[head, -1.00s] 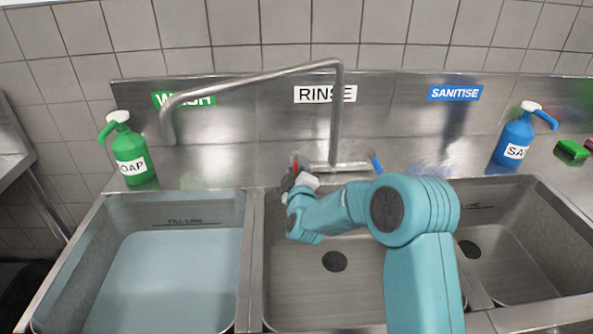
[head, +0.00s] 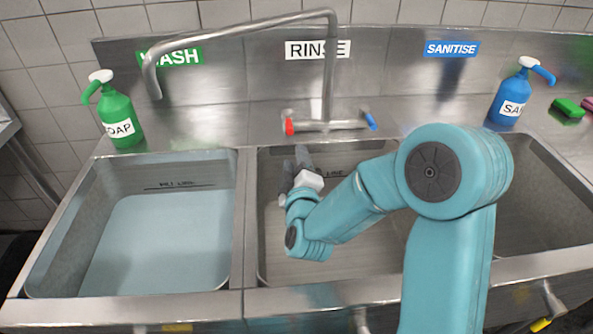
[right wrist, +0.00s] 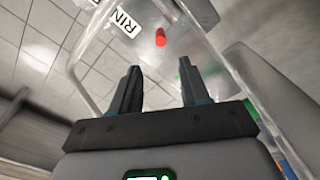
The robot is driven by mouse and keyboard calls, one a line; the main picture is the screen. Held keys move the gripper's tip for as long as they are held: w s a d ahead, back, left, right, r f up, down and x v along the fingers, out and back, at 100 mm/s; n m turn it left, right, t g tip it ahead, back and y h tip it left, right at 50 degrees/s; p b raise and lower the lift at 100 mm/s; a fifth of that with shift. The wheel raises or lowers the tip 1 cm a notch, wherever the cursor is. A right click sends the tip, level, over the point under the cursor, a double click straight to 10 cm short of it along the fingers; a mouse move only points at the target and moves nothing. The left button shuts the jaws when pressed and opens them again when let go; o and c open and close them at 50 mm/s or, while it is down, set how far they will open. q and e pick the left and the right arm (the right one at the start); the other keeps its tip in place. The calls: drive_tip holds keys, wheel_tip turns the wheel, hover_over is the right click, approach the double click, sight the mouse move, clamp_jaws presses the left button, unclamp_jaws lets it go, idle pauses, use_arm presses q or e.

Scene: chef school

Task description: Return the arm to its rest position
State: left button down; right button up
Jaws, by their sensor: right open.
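My right arm (head: 375,190) is teal and comes in from the lower right in the head view, bent over the rinse sink. Its right gripper (head: 297,160) is over the back of the rinse sink, below the tap's handles, and holds nothing. In the right wrist view its two dark fingers (right wrist: 158,85) stand apart with nothing between them. The tap (head: 325,124) has a red handle (head: 289,127) and a blue handle (head: 370,121), both in clear view. The red handle shows beyond the fingers in the right wrist view (right wrist: 160,38). My left gripper is not in view.
The wash sink (head: 240,215) at left holds pale water. The rinse sink (head: 253,235) is in the middle and the sanitise sink (head: 540,200) at right. A green soap bottle (head: 118,115), a blue sanitiser bottle (head: 511,95) and a green sponge (head: 568,108) stand along the back ledge.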

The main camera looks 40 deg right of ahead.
drive_tip(key=shift+v, duration=1.1)
